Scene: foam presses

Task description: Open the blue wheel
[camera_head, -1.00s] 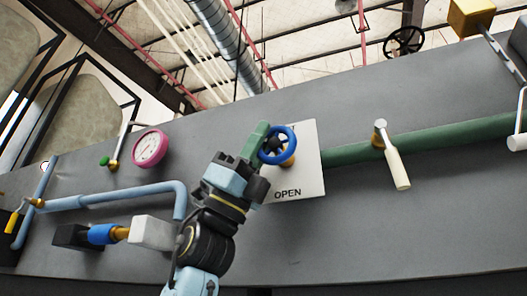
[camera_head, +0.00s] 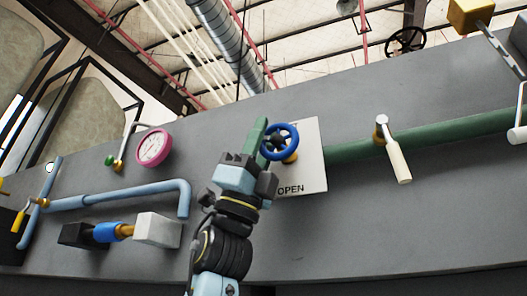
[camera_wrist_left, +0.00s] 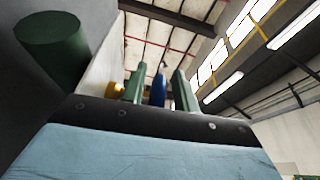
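The blue wheel (camera_head: 279,142) is a spoked handwheel on a yellow stem, in front of a white plate (camera_head: 311,165) marked "OPEN" on the grey wall. My left gripper (camera_head: 263,137) comes up from below at the wheel's left side, with a green finger beside the rim. In the left wrist view, the two green fingers (camera_wrist_left: 160,88) stand apart. The blue wheel (camera_wrist_left: 158,91) shows edge-on between them, with narrow gaps on both sides. I cannot tell whether a finger touches it. My right gripper is not in view.
A green pipe (camera_head: 348,152) runs right from the plate, with a white-handled lever (camera_head: 397,163) on it. A pink gauge (camera_head: 153,147), a light blue pipe (camera_head: 125,196) and a blue-and-yellow fitting (camera_head: 108,232) are on the wall to the left. Bare wall lies below the plate.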

